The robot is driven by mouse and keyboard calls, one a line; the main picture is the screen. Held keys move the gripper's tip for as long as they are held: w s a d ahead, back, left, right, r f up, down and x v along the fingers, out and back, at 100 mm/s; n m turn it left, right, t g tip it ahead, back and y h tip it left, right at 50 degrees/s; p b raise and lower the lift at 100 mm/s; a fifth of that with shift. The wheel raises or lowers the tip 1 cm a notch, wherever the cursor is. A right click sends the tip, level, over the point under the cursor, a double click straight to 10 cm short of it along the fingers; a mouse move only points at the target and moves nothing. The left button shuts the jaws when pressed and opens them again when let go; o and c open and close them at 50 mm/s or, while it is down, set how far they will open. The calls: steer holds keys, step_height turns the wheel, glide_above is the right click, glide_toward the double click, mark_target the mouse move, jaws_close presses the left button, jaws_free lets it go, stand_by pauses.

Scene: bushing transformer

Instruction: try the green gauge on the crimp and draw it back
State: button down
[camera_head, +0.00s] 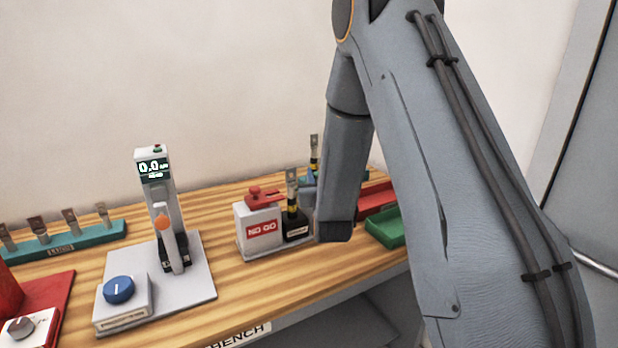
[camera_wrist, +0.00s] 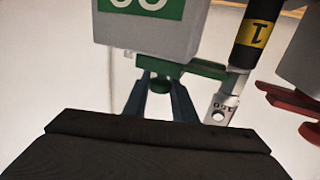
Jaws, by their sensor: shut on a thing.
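In the wrist view, my gripper (camera_wrist: 160,86) is shut on the green gauge (camera_wrist: 204,69), with a blue finger on each side of its handle. The gauge lies level, and its right end meets the crimp (camera_wrist: 236,75) below a black sleeve with a yellow band (camera_wrist: 252,35). I cannot tell whether it is around the crimp or just beside it. A flat metal lug (camera_wrist: 219,112) with a hole continues from the crimp. In the head view my arm mostly hides the gripper, and the green gauge cannot be made out.
A grey block with a green label (camera_wrist: 145,30) is close by the gauge. A NO GO block (camera_head: 262,232) carries the red gauge (camera_head: 265,197). Red (camera_head: 376,200) and green (camera_head: 388,226) trays lie right.

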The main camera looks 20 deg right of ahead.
steer(key=shift+d, duration=0.15)
steer(key=c, duration=1.5)
jaws_free()
steer(key=shift+s+a+b, duration=0.2)
steer(key=shift+s+b, duration=0.25)
steer(key=shift+s, duration=0.85)
steer(key=shift+s+a+b, duration=0.25)
steer(key=shift+s+b, duration=0.2)
steer(key=shift+s, duration=0.8)
steer(key=shift+s+a+b, duration=0.2)
steer(key=shift+s+b, duration=0.25)
steer(key=shift+s, duration=0.85)
